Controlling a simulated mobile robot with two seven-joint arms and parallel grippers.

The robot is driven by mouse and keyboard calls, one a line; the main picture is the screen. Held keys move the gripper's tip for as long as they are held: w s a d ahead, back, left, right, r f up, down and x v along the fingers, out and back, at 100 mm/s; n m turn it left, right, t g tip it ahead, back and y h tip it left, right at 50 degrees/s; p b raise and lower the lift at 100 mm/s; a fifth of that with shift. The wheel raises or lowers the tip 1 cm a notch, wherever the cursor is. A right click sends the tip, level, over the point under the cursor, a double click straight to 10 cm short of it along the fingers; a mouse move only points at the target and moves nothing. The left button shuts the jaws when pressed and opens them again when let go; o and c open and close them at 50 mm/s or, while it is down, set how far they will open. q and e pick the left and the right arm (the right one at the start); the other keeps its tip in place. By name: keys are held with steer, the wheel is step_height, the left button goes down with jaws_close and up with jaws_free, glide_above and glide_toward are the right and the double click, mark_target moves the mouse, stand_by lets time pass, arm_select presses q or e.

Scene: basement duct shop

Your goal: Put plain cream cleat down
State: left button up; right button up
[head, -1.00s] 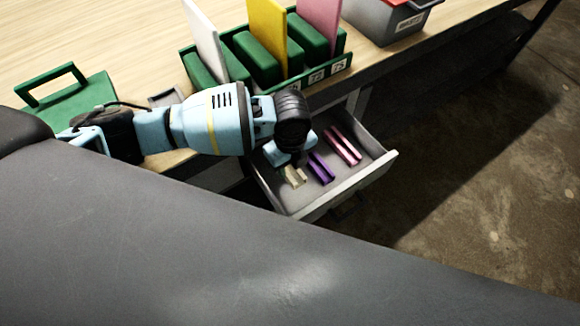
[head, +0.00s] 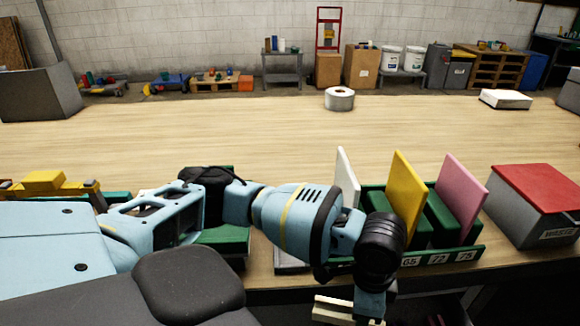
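My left arm comes in from the left and bends down over the bench's front edge. My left gripper (head: 357,307) points down at the bottom of the head view. The plain cream cleat (head: 333,311) is at its fingertips, sticking out to the left, and looks held. The fingers are partly hidden by the wrist and the frame's lower edge. The drawer below is mostly out of frame, with a bit of pink (head: 438,320) showing in the dark there. My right gripper is not in view.
A green rack (head: 467,254) with white (head: 347,177), yellow (head: 407,190) and pink (head: 461,197) upright panels stands just behind my wrist. A grey waste box with a red lid (head: 540,185) is to its right. The bench (head: 230,130) behind is largely clear, with a tape roll (head: 339,99).

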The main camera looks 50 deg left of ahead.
mark_target(332, 316)
arm_select(q)
steer(key=s+a+r+n, duration=0.1)
steer(key=r+n, duration=0.1)
steer(key=n, duration=0.1)
steer(key=s+a+r+n, duration=0.1)
steer(key=s+r+n, duration=0.1)
steer(key=n, duration=0.1)
steer(key=s+a+r+n, duration=0.1)
steer(key=r+n, duration=0.1)
steer(key=n, duration=0.1)
steer(key=shift+s+a+r, duration=0.15)
steer(key=shift+s+a, duration=0.1)
steer(key=shift+a, duration=0.05)
steer(key=shift+s+a+r+n, duration=0.3)
steer(key=shift+s+r+n, duration=0.2)
steer(key=shift+n, duration=0.6)
